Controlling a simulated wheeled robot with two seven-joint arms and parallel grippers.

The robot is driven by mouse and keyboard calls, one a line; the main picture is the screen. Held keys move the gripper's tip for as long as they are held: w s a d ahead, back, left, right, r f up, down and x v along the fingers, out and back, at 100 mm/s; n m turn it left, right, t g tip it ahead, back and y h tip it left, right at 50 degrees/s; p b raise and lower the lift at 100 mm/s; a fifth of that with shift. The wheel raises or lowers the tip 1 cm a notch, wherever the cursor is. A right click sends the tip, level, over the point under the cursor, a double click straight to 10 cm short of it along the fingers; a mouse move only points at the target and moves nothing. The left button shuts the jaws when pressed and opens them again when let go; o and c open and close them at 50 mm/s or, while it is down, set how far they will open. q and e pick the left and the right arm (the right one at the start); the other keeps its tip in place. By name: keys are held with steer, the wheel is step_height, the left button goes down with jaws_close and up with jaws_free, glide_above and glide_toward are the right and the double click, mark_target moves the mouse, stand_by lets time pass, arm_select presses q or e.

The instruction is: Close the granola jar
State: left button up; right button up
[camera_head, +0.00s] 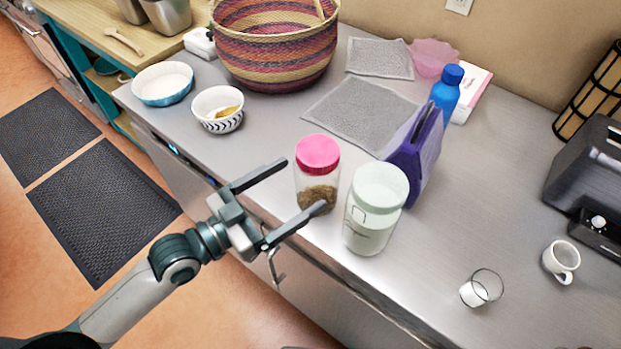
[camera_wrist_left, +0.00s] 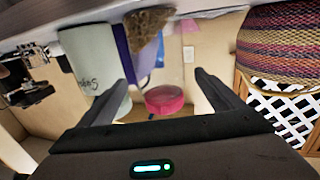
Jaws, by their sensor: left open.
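The granola jar (camera_head: 303,182) is a clear jar with brown granola in the bottom, standing upright near the counter's front edge. A pink lid (camera_head: 318,152) sits on its top; whether it is fully seated I cannot tell. My left gripper (camera_head: 305,184) is open, level with the jar, with one fingertip at its left and one in front of its lower right. In the left wrist view, which is upside down, the pink lid (camera_wrist_left: 165,98) shows between the open fingers (camera_wrist_left: 161,80), with the granola (camera_wrist_left: 148,30) above it. My right gripper is not in view.
A pale green canister (camera_head: 368,225) stands close right of the jar, with a purple box (camera_head: 416,155) and blue bottle (camera_head: 447,92) behind. A patterned bowl (camera_head: 217,108) and striped basket (camera_head: 275,45) stand at back left. A glass (camera_head: 482,287) and white mug (camera_head: 561,260) are at right.

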arm_select(q)
steer(key=shift+v, duration=1.2)
